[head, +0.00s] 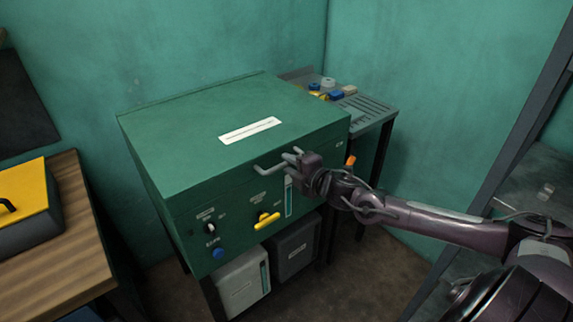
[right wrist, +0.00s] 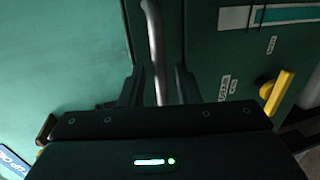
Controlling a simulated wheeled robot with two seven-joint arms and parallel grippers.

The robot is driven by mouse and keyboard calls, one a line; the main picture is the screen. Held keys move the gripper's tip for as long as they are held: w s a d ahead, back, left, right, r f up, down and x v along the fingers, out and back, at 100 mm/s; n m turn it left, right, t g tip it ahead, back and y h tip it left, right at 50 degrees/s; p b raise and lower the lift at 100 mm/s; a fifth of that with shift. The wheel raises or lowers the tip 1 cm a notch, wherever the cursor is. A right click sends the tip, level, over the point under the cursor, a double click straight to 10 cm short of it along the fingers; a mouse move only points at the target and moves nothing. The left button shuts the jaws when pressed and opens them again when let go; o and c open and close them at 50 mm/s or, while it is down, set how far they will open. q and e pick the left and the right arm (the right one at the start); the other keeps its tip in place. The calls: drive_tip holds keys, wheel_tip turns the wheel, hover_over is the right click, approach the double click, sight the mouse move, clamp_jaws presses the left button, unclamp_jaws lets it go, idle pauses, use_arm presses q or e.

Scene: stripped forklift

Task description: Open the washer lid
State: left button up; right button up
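The green washer (head: 230,160) stands against the back wall. Its lid (head: 190,125), with a white label on top, is closed. A grey bar handle (head: 268,169) sticks out at the front edge of the lid. My right gripper (head: 293,158) is at the right part of this handle. In the right wrist view, the handle (right wrist: 154,35) runs down between the two fingers of my right gripper (right wrist: 160,85). The fingers are apart, with a gap visible on each side of the bar. My left gripper is not in view.
The washer front has a yellow knob (head: 267,220) and a blue button (head: 218,253). A drain table (head: 372,112) with small items stands to the right. A wooden bench (head: 65,230) with a yellow-topped box (head: 22,195) is at left. Grey containers (head: 242,282) sit below. Space above the lid is clear.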

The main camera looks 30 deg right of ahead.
drive_tip(key=shift+x, duration=1)
clamp_jaws()
